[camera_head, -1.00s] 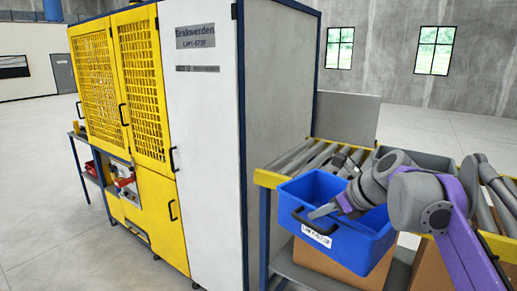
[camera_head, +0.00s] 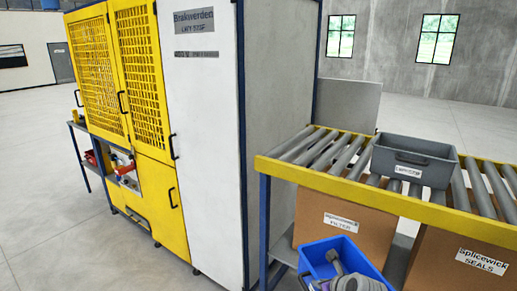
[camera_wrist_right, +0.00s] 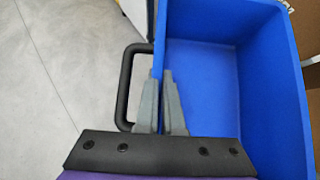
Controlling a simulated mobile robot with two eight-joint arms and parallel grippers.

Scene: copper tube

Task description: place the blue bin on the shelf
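The blue bin (camera_head: 318,252) is at the bottom of the head view, in front of the roller stand and below the roller level; its lower part is cut off. My right gripper (camera_head: 322,284) reaches across it. In the right wrist view, the gripper's grey fingers (camera_wrist_right: 163,90) are close together on the wall of the blue bin (camera_wrist_right: 265,80) beside its black handle (camera_wrist_right: 126,88). The bin looks empty there. The stand's lower grey shelf (camera_head: 284,251) shows behind the bin, partly hidden. My left gripper is out of view.
A grey bin (camera_head: 425,165) stands on the rollers (camera_head: 322,150). Labelled cardboard boxes (camera_head: 340,232) stand under them, another (camera_head: 455,270) at the right. A blue stand leg (camera_head: 264,225) is left of the blue bin. A tall white and yellow machine (camera_head: 205,110) stands further left.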

